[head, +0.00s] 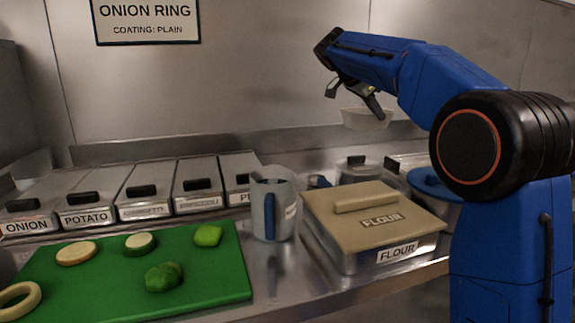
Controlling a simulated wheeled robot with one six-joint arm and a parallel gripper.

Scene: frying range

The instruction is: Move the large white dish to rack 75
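My gripper (355,104) is raised above the back of the counter, pointing down, with its two dark fingers spread apart. A pale, whitish bowl-shaped dish (362,121) shows just below and behind the right fingertip. The fingertip overlaps it in the picture, and I cannot tell whether they touch. I cannot tell whether this is the large white dish. No rack marked 75 can be made out.
A lidded flour container (375,216), a grey jug (272,207) and a green cutting board (205,270) with vegetable pieces stand in front. Labelled lidded bins (145,193) line the left. Metal-lidded containers (356,168) stand behind the flour. A sign (146,20) hangs above.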

